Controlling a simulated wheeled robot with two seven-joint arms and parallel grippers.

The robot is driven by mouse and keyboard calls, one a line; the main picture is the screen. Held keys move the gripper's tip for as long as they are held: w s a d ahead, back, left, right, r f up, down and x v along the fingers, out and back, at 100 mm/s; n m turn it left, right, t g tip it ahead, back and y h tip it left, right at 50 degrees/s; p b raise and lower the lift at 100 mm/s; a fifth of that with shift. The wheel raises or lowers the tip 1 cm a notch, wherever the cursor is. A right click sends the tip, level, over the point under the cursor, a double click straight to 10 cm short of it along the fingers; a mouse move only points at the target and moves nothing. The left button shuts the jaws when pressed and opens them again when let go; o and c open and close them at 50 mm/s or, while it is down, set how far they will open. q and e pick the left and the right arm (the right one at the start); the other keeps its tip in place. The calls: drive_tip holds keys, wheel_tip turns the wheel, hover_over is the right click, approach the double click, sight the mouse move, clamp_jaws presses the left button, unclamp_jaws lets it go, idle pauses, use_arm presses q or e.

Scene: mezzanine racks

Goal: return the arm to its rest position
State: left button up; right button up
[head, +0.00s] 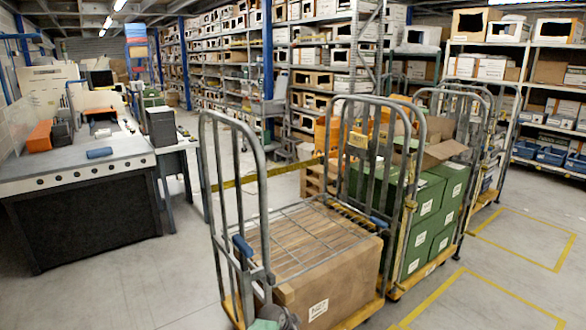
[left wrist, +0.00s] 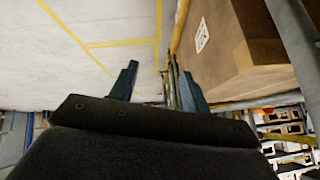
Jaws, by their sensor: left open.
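My left gripper (left wrist: 158,85) shows in the left wrist view with its two dark fingers spread apart and nothing held between them. Thin metal bars of a cart show behind the right-hand finger; I cannot tell how far apart they are. A brown carton (left wrist: 222,38) with a white label is to the right of the fingers. In the head view I cannot make out either gripper for sure; a grey-green rounded part is cut off at the bottom edge. My right gripper is in neither view.
A roll cage (head: 262,180) holding a large brown carton (head: 325,285) stands close in front. Behind it, another cage holds green boxes (head: 425,205). A workbench (head: 85,165) is at left. Racks (head: 225,75) line the back. Floor at lower left is clear.

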use_arm(q)
drive_tip(key=s+a+f+n+g+y, duration=0.1)
drive_tip(key=s+a+f+n, duration=0.3)
drive_tip(key=s+f, duration=0.9)
drive_tip(key=s+a+f+n+g+y, duration=0.1)
drive_tip(key=s+a+f+n+y, duration=0.15)
drive_tip(key=s+a+f, duration=0.75)
drive_tip(key=s+a+f+n, duration=0.1)
drive_tip(key=s+a+f, duration=0.1)
drive_tip(key=s, duration=0.9)
drive_tip(key=s+a+f+n+g+y, duration=0.1)
drive_tip(key=s+f, duration=0.4)
drive_tip(key=s, duration=0.7)
drive_tip(key=s+a+f+n, duration=0.3)
drive_tip(key=s, duration=0.8)
drive_tip(key=shift+s+a+f, duration=0.3)
drive_tip(key=shift+a, duration=0.05)
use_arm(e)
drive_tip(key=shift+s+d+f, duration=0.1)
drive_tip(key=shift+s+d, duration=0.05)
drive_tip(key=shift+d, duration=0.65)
